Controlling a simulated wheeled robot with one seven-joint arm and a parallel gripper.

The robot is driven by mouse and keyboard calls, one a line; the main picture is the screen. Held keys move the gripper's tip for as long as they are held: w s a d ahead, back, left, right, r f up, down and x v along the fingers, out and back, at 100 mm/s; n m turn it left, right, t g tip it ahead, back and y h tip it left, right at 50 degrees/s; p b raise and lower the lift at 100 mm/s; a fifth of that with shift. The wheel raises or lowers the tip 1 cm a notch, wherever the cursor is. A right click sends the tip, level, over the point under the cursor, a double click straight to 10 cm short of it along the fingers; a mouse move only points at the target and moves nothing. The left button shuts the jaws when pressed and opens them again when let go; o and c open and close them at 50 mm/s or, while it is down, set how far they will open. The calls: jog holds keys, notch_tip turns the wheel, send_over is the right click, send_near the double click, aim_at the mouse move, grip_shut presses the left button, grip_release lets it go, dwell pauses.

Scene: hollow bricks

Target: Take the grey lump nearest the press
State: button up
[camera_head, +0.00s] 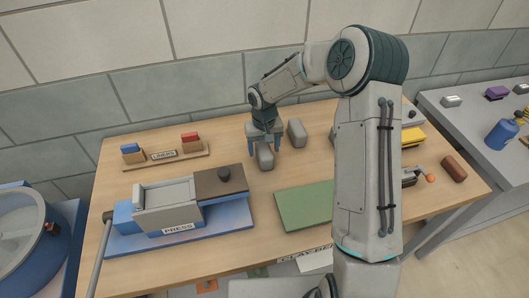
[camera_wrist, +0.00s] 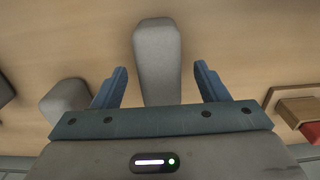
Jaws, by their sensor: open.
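The grey lump nearest the press (camera_head: 265,159) is a long rounded block on the wooden table, just right of the press (camera_head: 167,213). My gripper (camera_head: 265,146) points down over this lump, its fingers on either side. In the wrist view the lump (camera_wrist: 157,58) lies between the blue fingertips of my open gripper (camera_wrist: 160,72), with a gap on both sides. A second grey lump (camera_head: 297,132) stands behind and to the right; the wrist view shows it at lower left (camera_wrist: 65,99). Another grey shape (camera_head: 332,137) is mostly hidden behind my arm.
A rack labelled LINERS (camera_head: 165,158), with blue and red blocks, stands at the back left. A green mat (camera_head: 304,205) lies in front of the lumps. A brown block (camera_head: 454,168) is at the right. A grey side table (camera_head: 465,122) holds a blue bottle (camera_head: 500,134).

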jog(key=shift+f, duration=1.3)
jog(key=c, duration=1.4)
jog(key=shift+r, duration=0.2)
